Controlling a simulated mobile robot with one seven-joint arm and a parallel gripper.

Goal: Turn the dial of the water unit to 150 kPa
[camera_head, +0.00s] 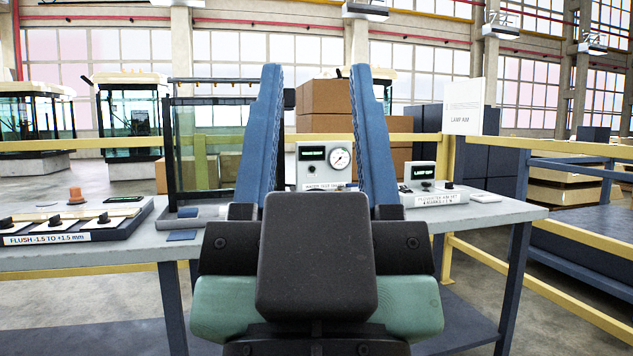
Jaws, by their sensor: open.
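The water unit (325,177) is a pale grey box at the back of the table, showing between my gripper's fingers. Its front has a small dark display (312,153) with green text too small to read and a round white gauge (340,158) with a red needle. A small dark round spot (311,169) sits below the display; I cannot tell whether it is the dial. The label under the box is partly legible. My gripper (316,75) is open and empty, its two blue fingers upright and apart in front of the unit. Its body hides the table's middle.
A grey table (500,212) spans the view. A glass pane (205,150) stands behind. A lamp unit (433,196) with a display is right of the fingers. Yellow rails (575,150) run behind.

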